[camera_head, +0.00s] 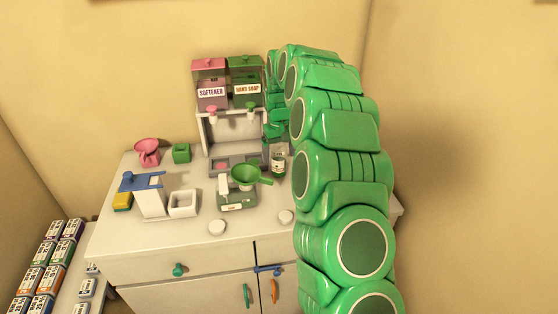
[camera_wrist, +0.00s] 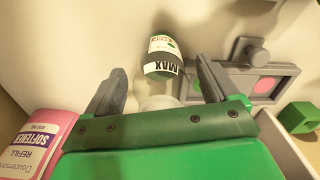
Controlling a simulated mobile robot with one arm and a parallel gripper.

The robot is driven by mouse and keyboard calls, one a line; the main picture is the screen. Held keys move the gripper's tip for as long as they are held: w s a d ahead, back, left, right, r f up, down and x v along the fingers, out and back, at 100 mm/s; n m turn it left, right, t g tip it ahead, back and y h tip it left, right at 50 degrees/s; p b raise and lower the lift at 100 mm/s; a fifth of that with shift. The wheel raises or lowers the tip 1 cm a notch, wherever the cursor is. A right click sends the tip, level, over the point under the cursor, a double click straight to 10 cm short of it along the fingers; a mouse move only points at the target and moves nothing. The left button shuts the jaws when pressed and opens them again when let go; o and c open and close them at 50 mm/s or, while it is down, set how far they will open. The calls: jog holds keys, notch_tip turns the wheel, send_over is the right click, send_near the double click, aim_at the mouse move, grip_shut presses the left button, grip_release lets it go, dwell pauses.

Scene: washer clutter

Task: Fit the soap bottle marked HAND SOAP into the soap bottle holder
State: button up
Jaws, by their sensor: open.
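A clear bottle with a dark MAX band and a small green-and-white label (camera_wrist: 162,58) lies between the fingertips of my gripper (camera_wrist: 160,72) in the wrist view. The fingers are open, with a gap on each side. The label text is too small to read. In the head view a small bottle (camera_head: 278,163) stands on the counter right of the dispenser, beside my arm. The grey soap bottle holder (camera_wrist: 238,80), with a pink and a green disc, is right in the wrist view. It shows under the dispenser (camera_head: 250,158) in the head view.
A pink softener refill (camera_wrist: 38,140) is close at the left of my gripper in the wrist view. The softener tank (camera_head: 210,80) and HAND SOAP tank (camera_head: 245,78) top the dispenser. A green funnel (camera_head: 250,175), white box (camera_head: 183,203) and blue-topped stand (camera_head: 148,195) clutter the counter.

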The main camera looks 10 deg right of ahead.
jog(key=c, duration=1.3)
jog(key=shift+r, duration=0.1)
jog(key=shift+r, duration=1.55)
jog(key=s+r, duration=0.9)
jog(key=s, duration=0.5)
jog(key=shift+r, duration=0.35)
